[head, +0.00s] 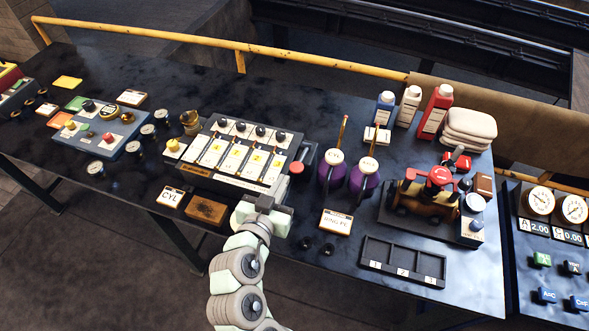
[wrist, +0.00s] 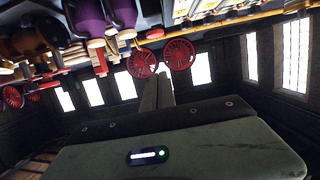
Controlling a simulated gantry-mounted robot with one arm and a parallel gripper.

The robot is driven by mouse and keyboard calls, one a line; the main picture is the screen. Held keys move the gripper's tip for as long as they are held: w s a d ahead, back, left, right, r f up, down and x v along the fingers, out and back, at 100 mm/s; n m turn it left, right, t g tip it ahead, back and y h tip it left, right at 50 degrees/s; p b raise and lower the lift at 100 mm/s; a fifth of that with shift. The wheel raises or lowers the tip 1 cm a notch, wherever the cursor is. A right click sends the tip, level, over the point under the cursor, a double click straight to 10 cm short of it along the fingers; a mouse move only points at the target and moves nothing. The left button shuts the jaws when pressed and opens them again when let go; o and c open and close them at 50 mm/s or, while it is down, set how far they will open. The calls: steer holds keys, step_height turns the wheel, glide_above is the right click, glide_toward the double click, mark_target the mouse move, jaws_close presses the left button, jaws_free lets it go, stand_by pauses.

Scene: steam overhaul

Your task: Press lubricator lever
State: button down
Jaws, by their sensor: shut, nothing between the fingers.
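The lubricator (head: 233,152) is a grey box on the dark bench, with a row of yellow-marked white panels and black knobs. A lever with a red end (head: 296,168) stands at its right side. My gripper (head: 272,198) is in front of the lubricator's right front corner, just below and left of the lever in the picture. I cannot tell whether it touches the lever. In the wrist view its fingers (wrist: 157,92) are together with nothing between them.
Two purple cans (head: 347,172) with tall spouts stand right of the lever. A CYL card (head: 171,197) and a brown block (head: 206,209) lie left of my gripper. A RING card (head: 336,223) and an empty numbered tray (head: 402,262) are to the right.

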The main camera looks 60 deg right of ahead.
steer(key=p, duration=0.2)
glide_toward(301, 158)
step_height(301, 158, up, 5)
steer(key=d, duration=0.3)
step_height(301, 158, down, 4)
steer(key=shift+a+r, duration=0.1)
